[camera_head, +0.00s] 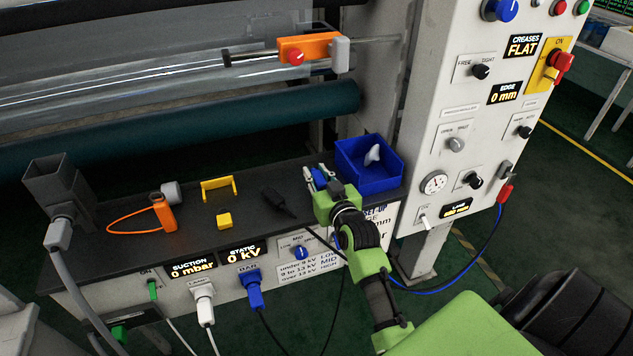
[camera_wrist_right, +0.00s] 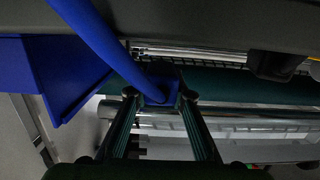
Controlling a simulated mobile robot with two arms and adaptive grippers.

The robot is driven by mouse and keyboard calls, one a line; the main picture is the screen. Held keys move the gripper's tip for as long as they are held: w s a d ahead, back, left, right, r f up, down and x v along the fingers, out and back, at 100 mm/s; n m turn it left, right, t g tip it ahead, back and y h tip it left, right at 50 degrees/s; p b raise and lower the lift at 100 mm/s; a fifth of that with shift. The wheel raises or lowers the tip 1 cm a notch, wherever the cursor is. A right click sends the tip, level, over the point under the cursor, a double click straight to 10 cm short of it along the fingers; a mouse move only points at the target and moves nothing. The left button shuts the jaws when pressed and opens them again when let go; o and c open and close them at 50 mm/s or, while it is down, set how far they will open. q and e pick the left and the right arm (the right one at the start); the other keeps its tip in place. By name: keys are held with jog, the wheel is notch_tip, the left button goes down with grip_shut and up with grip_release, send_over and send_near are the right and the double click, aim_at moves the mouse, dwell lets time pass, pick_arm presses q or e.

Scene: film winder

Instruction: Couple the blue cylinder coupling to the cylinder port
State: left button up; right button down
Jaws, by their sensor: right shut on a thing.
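My right gripper (camera_head: 318,178) is above the dark shelf, just left of the blue bin. In the right wrist view its two fingers (camera_wrist_right: 158,98) are shut on the blue cylinder coupling (camera_wrist_right: 160,84). A thick blue hose (camera_wrist_right: 92,32) runs from the coupling to the upper left of that view. In the head view only a little blue shows between the fingertips, and the hose is not clear there. I cannot make out the cylinder port for certain in either view. My left gripper is not in view.
The blue bin (camera_head: 369,166) holds a whitish piece. A black tool (camera_head: 276,201), yellow parts (camera_head: 224,219) and an orange piece (camera_head: 163,213) lie on the shelf (camera_head: 130,240). The control panel (camera_head: 455,110) stands at right. Rollers (camera_head: 220,119) lie behind. A blue plug (camera_head: 253,288) sits in front.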

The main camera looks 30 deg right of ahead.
aim_at(317, 182)
jog(key=shift+f+p, duration=0.6)
jog(key=shift+f, duration=0.75)
jog(key=shift+f, duration=0.2)
jog(key=c, duration=1.8)
grip_release()
